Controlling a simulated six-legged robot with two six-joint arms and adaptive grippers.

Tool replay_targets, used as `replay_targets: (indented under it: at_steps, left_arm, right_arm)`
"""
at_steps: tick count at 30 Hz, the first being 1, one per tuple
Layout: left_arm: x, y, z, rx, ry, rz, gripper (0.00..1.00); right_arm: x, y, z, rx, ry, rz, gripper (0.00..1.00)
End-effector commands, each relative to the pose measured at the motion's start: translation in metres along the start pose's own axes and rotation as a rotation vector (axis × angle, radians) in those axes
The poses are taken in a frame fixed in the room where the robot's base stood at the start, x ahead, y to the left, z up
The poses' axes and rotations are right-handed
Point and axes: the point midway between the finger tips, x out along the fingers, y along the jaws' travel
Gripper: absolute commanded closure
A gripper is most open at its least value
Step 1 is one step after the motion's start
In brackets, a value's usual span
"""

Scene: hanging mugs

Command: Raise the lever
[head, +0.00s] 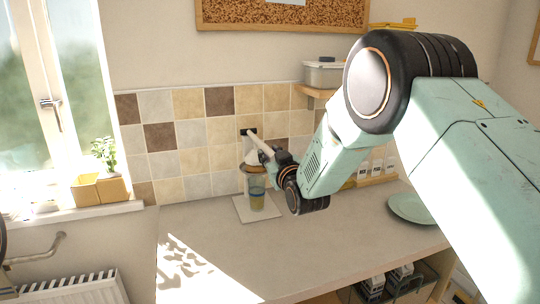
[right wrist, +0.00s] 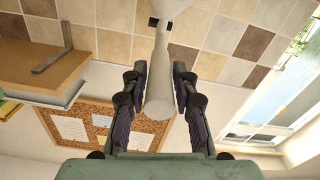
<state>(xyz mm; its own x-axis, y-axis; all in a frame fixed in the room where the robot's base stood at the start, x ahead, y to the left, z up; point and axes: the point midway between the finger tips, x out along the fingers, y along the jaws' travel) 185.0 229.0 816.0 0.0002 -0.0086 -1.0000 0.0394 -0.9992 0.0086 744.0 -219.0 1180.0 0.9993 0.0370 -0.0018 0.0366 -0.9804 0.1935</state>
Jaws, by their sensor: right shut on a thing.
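A white lever (head: 258,144) sticks out from the top of a device with a white upper body (head: 253,158). In the right wrist view the lever (right wrist: 160,97) is a pale rod running between my fingers. My right gripper (right wrist: 160,80) is shut on the lever, one dark finger on each side. In the head view my right gripper (head: 272,154) is small and partly hidden by its own wrist. Below the device's upper body stands a clear glass vessel (head: 257,192) with yellowish liquid low in it. My left gripper is not in view.
The device stands on a pale square board (head: 240,208) on the counter (head: 230,250). Tiled wall (head: 190,135) is close behind. A green plate (head: 408,208) lies to the right. A shelf (head: 315,91) with a grey box is above. The counter's left part is clear.

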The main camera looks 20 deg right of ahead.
Motion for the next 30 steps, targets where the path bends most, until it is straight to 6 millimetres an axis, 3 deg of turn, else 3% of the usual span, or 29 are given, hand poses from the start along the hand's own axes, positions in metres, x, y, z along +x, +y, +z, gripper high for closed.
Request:
replay_targets:
  at_steps: [5, 20, 30]
  left_arm:
    - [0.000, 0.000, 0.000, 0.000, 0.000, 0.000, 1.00]
    - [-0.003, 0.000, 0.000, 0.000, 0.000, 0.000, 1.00]
    - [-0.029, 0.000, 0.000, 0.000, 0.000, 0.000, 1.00]
  right_arm:
    - [0.001, -0.002, -0.002, -0.004, 0.004, -0.005, 1.00]
    - [0.001, -0.001, -0.005, -0.003, 0.001, -0.005, 1.00]
    - [0.003, 0.003, -0.026, -0.003, -0.070, -0.019, 1.00]
